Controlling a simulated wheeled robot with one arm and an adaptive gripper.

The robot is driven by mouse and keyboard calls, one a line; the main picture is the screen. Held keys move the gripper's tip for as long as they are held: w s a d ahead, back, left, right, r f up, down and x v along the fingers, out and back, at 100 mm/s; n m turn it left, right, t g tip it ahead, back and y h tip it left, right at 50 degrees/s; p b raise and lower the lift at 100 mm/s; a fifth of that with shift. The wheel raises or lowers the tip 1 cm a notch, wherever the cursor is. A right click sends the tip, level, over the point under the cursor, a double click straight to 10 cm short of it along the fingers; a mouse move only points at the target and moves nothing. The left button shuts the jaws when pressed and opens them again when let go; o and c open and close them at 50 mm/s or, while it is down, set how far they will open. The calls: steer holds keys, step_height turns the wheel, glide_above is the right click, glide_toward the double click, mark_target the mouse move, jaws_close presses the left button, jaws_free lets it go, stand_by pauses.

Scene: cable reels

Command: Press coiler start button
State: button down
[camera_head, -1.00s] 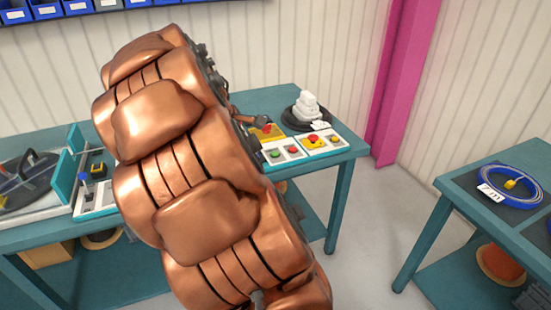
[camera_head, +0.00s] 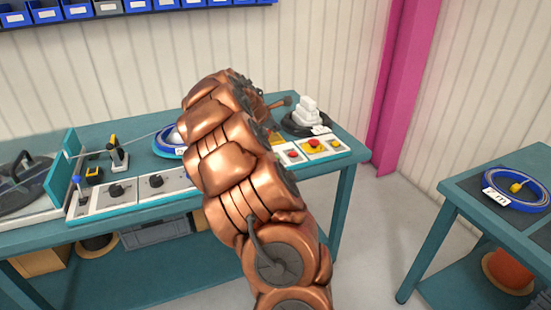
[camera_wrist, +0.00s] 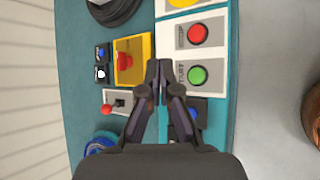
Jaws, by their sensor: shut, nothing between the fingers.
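In the wrist view, the green start button (camera_wrist: 197,75) is a round button on a white panel plate lettered START. A red stop button (camera_wrist: 198,33) is on the plate above it in the picture. My gripper (camera_wrist: 158,70) is shut and empty, with its fingertips left of the green button in the picture. Its height above the panel is hard to judge. In the head view, the red stop button (camera_head: 293,155) shows, while my arm hides the green button and the gripper's fingertips.
A yellow box with a red button (camera_wrist: 125,62) and a small red-knobbed lever (camera_wrist: 107,108) lie left of my fingers. A yellow plate with a red emergency button (camera_head: 314,143) sits right of the stop button.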

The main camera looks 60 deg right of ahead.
steer(key=shift+f, duration=0.15)
step_height(320, 180, down, 6)
steer(key=b, duration=0.4)
steer(key=shift+f+b, duration=0.3)
steer(key=shift+f, duration=1)
stand_by(0.4)
steer(key=shift+w+f, duration=0.1)
steer(key=shift+f, duration=0.35)
